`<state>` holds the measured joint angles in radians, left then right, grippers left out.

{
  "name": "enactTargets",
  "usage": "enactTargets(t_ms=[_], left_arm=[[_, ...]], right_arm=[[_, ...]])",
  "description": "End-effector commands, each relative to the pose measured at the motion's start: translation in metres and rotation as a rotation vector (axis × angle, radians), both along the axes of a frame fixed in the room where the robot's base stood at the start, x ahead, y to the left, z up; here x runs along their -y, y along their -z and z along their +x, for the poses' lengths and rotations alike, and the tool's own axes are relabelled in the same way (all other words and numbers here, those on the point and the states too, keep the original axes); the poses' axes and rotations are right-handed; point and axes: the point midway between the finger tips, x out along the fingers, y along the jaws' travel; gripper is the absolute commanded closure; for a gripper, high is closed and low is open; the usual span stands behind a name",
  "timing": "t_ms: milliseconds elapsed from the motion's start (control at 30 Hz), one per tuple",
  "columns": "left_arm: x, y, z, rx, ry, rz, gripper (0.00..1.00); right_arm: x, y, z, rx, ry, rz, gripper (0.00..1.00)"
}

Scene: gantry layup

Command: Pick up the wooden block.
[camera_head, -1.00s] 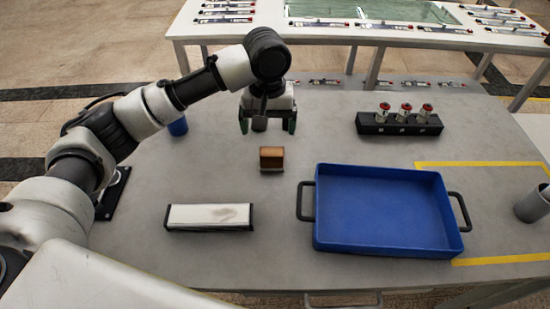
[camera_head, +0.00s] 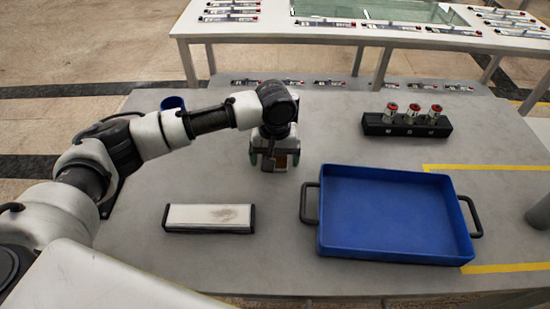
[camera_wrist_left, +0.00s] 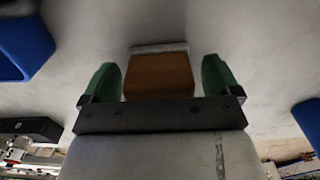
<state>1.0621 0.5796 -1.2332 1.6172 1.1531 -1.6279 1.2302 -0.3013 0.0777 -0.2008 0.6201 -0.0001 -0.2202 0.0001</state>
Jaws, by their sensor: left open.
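The wooden block (camera_head: 281,162) is small and brown, on the grey table left of the blue tray. My left gripper (camera_head: 275,163) is down at it and hides part of it in the head view. In the left wrist view the brown block (camera_wrist_left: 159,76) lies between the two green fingers of my left gripper (camera_wrist_left: 161,77). A gap shows on each side, so the gripper is open around the block and not gripping it. A pale strip runs along the block's far edge. My right gripper is not in view.
A blue tray (camera_head: 326,247) with black handles stands right of the block. A white-topped bar (camera_head: 209,218) lies at the front left. A black rack (camera_head: 376,127) with red-capped vials is at the back right. A blue cup (camera_head: 172,102) stands behind my left arm.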

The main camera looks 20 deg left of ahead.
Motion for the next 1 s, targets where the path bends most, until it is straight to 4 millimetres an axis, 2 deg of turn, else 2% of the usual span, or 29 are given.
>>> enactTargets(t_ms=[233, 500, 600, 867, 1000], left_arm=[[0.0, 0.002, 0.0, 0.001, 0.0, 0.0, 0.08], [0.0, 0.002, 0.0, 0.001, 0.0, 0.0, 0.48], [0.0, 0.002, 0.0, 0.002, 0.0, 0.0, 0.59], [0.0, 0.0, 0.0, 0.002, 0.0, 0.0, 0.6], [0.0, -0.01, 0.001, 0.003, 0.0, -0.001, 0.6]], right_arm=[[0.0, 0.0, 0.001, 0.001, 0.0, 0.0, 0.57], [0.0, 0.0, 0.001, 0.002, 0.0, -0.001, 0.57], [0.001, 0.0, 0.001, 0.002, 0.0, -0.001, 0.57], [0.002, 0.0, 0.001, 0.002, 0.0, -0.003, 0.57], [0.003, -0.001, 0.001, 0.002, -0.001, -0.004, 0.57]])
